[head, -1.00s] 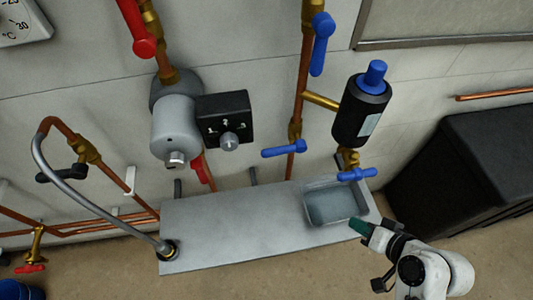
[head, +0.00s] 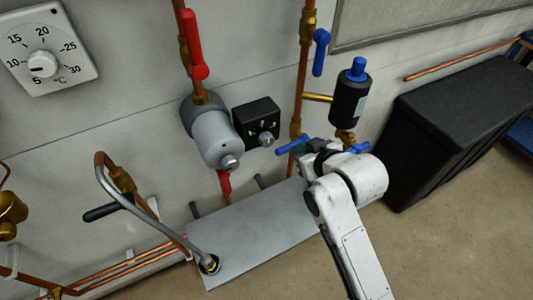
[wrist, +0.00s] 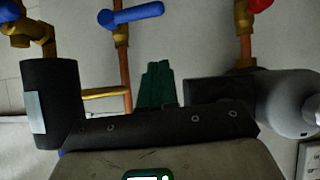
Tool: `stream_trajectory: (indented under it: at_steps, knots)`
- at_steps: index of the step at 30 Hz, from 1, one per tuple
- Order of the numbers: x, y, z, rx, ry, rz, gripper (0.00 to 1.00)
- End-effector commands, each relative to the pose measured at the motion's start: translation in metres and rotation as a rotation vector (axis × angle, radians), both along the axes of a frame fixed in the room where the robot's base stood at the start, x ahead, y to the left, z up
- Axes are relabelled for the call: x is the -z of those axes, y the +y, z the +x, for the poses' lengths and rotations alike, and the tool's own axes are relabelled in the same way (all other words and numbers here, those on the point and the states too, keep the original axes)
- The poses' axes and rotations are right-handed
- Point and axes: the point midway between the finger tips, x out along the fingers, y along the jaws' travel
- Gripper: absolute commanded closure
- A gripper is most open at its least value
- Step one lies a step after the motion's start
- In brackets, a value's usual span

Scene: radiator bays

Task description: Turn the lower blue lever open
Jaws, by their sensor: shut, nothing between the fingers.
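The lower blue lever (head: 291,144) sits crosswise on its vertical copper pipe in the head view. In the wrist view, which shows the wall upside down, the lower blue lever (wrist: 132,14) is at the top on a brass valve. My gripper (wrist: 157,66) shows there as dark green fingers, closed together and empty. They point toward the pipe and appear apart from the lever. In the head view my arm's end is close to the lever's right side, and my wrist mostly hides the fingers. The upper blue lever (head: 320,52) lies roughly along the pipe.
A black cylinder with a blue cap (head: 349,98) stands right of the pipe. A black control box (head: 256,122) and grey cylinder (head: 211,136) are to the left. A red lever (head: 193,45) is above. A grey shelf (head: 250,235) lies below, and a black bin (head: 455,125) is right.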

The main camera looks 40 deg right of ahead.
Motion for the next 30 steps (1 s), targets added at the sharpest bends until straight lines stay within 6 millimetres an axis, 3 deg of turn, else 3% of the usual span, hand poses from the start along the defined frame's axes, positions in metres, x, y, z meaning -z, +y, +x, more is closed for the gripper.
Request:
stream_trajectory:
  at_steps: [16,21,30]
  knots:
    - [0.053,-0.025,0.076,0.000,0.002,0.002,1.00]
    - [0.078,-0.028,0.079,0.000,0.003,0.002,1.00]
    - [0.093,-0.029,0.082,-0.001,0.001,0.002,1.00]
